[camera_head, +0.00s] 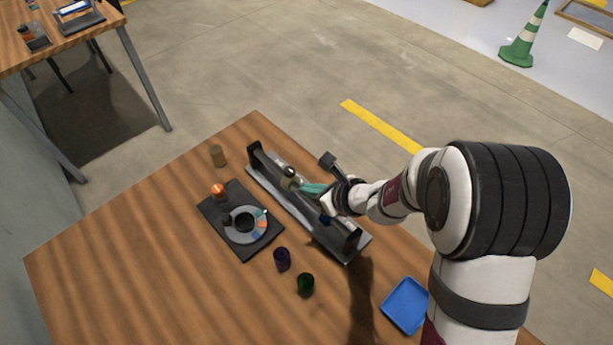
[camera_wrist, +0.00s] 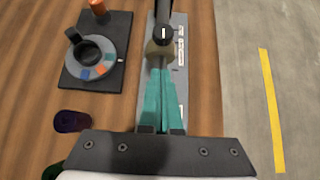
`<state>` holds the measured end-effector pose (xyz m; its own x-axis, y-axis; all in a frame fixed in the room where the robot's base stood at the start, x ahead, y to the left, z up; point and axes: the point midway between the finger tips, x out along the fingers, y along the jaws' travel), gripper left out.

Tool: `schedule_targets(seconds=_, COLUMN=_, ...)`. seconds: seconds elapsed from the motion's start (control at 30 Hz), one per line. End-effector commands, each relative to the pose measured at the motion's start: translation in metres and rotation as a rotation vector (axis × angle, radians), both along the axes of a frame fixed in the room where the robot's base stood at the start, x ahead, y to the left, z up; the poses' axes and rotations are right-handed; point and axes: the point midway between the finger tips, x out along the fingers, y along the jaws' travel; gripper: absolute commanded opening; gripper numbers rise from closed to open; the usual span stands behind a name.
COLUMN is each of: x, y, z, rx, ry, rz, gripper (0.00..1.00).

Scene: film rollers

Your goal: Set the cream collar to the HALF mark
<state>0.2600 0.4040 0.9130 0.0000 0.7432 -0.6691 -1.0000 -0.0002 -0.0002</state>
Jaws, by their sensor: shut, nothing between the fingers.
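The cream collar (camera_head: 287,184) sits on the long grey rail fixture (camera_head: 275,194), near its far end; it looks olive-tan here. In the wrist view the collar (camera_wrist: 157,51) shows just beyond my fingertips, below a round black knob (camera_wrist: 163,34) with a white line. White labels (camera_wrist: 181,46) run along the rail to its right, too small to read, so I cannot tell which is HALF. My gripper (camera_head: 303,188) has teal fingers, shut and empty, pointing at the collar; the fingers also show in the wrist view (camera_wrist: 160,76). I cannot tell whether they touch it.
A black plate (camera_head: 238,247) with a grey dial ring and an orange knob (camera_head: 218,190) lies left of the rail. A dark purple cup (camera_head: 282,259), a green cup (camera_head: 305,284), a tan cylinder (camera_head: 217,155) and a blue tray (camera_head: 405,306) stand around. The table's left is clear.

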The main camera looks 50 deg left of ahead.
Motion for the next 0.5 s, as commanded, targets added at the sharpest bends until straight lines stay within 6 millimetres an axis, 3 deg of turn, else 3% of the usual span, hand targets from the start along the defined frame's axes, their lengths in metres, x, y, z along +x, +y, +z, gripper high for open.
schedule_targets(seconds=0.2, x=0.000, y=0.022, z=0.000, rx=0.000, ry=-0.001, rz=0.001, gripper=0.00)
schedule_targets(seconds=0.5, x=0.000, y=0.024, z=0.001, rx=0.000, ry=0.001, rz=-0.001, gripper=0.00)
